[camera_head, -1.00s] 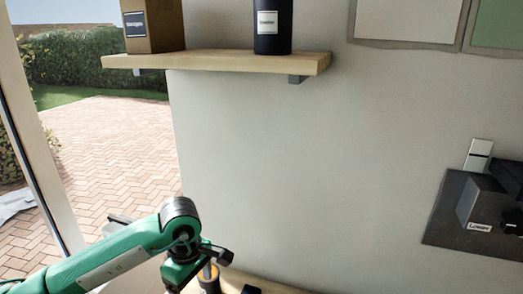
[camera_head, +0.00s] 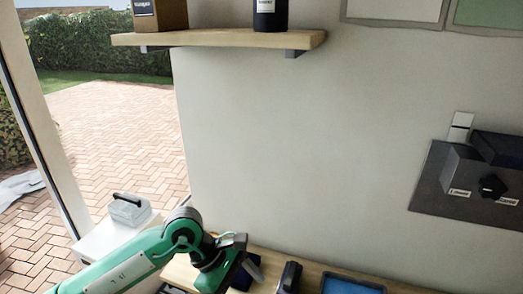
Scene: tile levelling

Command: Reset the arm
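My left arm (camera_head: 130,265), green with dark joints, comes in from the lower left and bends at a dark elbow-like joint. Its wrist end (camera_head: 218,265) hangs over the left part of a wooden bench (camera_head: 315,268) at the bottom of the view. The fingertips are not clearly visible, so I cannot tell whether my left gripper is open or shut, or holds anything. My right arm and gripper are not in view.
On the bench are a dark upright object (camera_head: 290,277) and a blue tray (camera_head: 345,286). A pale box with a handle (camera_head: 129,208) stands on a white surface at left. A shelf (camera_head: 225,39) and a grey wall panel (camera_head: 430,190) with dark boxes are on the wall.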

